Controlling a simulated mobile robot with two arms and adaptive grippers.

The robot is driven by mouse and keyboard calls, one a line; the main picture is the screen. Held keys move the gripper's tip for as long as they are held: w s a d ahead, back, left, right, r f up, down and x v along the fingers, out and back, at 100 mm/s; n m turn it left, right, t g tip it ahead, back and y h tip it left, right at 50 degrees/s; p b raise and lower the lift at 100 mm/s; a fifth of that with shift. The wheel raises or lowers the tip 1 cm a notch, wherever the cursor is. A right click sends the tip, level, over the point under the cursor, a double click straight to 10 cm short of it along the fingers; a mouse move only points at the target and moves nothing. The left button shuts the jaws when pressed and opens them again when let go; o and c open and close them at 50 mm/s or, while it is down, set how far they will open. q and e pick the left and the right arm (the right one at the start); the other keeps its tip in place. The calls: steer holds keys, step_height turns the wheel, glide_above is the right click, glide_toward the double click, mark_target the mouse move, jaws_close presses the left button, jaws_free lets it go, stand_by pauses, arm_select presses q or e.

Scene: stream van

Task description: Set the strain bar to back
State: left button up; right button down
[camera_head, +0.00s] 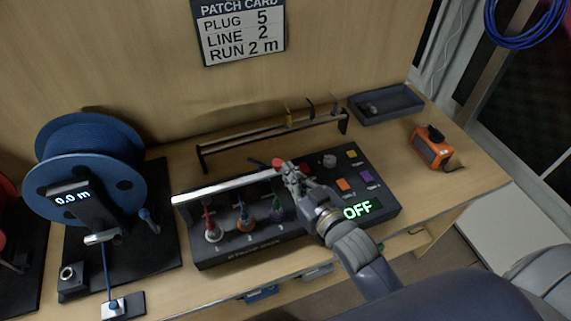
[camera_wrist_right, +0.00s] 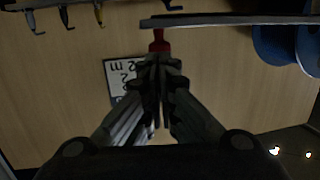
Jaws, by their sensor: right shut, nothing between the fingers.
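The strain bar (camera_head: 225,187) is a pale metal bar running over the black patch panel (camera_head: 221,259), above the numbered sockets. A red knob (camera_head: 277,163) shows at its right end. My right gripper (camera_head: 286,170) is at that end of the bar, its fingers shut with nothing between them. In the right wrist view the bar (camera_wrist_right: 235,19) crosses the top right, and the red knob (camera_wrist_right: 159,45) sits just beyond the shut fingertips (camera_wrist_right: 160,63). I cannot tell whether they touch. My left gripper is not in view.
A blue cable reel (camera_head: 85,165) stands at the left, reading 0.0 m. A low rail with hooks (camera_head: 270,136) and a dark tray (camera_head: 386,104) are behind the panel. An orange device (camera_head: 431,150) is at the right. The patch card (camera_head: 239,31) hangs on the wall. A green OFF (camera_head: 357,210) glows on the panel.

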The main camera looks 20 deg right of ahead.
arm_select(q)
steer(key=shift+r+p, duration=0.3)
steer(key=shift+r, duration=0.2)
arm_select(e)
steer(key=shift+x, duration=1.4)
